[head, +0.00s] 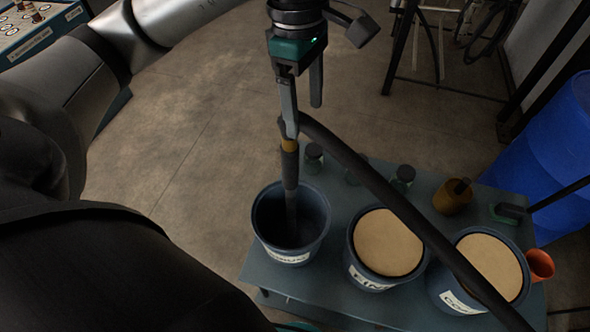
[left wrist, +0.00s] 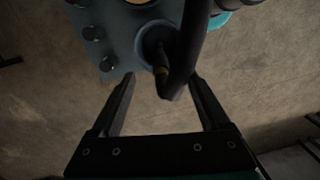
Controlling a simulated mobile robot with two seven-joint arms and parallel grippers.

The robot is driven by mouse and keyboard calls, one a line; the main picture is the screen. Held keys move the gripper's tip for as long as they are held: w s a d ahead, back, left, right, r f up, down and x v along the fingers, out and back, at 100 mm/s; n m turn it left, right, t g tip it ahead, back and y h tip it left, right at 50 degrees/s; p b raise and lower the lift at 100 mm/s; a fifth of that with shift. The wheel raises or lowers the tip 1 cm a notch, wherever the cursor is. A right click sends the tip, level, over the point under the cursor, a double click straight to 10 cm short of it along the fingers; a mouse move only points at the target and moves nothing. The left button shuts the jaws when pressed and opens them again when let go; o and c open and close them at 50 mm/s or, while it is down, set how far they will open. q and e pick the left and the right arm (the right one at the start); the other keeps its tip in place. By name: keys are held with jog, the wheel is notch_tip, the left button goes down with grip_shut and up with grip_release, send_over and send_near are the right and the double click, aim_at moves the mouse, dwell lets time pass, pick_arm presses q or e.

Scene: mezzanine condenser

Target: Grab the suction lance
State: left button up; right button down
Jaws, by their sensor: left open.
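The suction lance (head: 290,167) is a dark, slim wand with a brass-coloured collar. It stands nearly upright, its lower end inside the open left blue bucket (head: 262,222). A thick black hose (head: 385,190) arches from its top to the lower right. In the left wrist view the lance's collar (left wrist: 161,72) and hose show near the gap between the fingertips. My left gripper (head: 303,118) points down over the lance top, open, its fingers apart; it also shows in the left wrist view (left wrist: 163,79). I cannot tell whether a finger touches the lance or hose. My right gripper is not seen.
The buckets stand on a blue-grey table (head: 262,270). Two more buckets hold tan contents: the middle one (head: 388,243) and the right one (head: 490,265). Small jars (head: 403,178), a brown pot (head: 453,197) and an orange cup (head: 540,264) stand around them. A blue barrel (head: 560,150) is at right.

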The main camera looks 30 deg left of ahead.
aim_at(291, 158)
pick_arm(q)
jog(key=shift+w+a+r+y, duration=0.1)
jog(key=shift+a+y, duration=0.1)
jog(key=shift+a, duration=0.25)
jog(key=shift+w+a+r+y, duration=0.1)
jog(key=shift+a+y, duration=0.1)
jog(key=shift+a, duration=0.2)
jog(key=shift+a+f, duration=0.1)
jog(key=shift+a, duration=0.2)
notch_tip(291, 158, down, 10)
jog(key=shift+s+r+b, duration=0.1)
jog(key=shift+r+b, duration=0.1)
jog(key=shift+b, duration=0.15)
jog(key=shift+s+a+f+p, duration=0.1)
jog(key=shift+f+p, duration=0.1)
jog(key=shift+f, duration=1.15)
jog(key=shift+s+f+p, duration=0.1)
jog(key=shift+f+p, duration=0.05)
jog(key=shift+f, duration=1.15)
grip_shut()
jog(key=shift+r, duration=0.1)
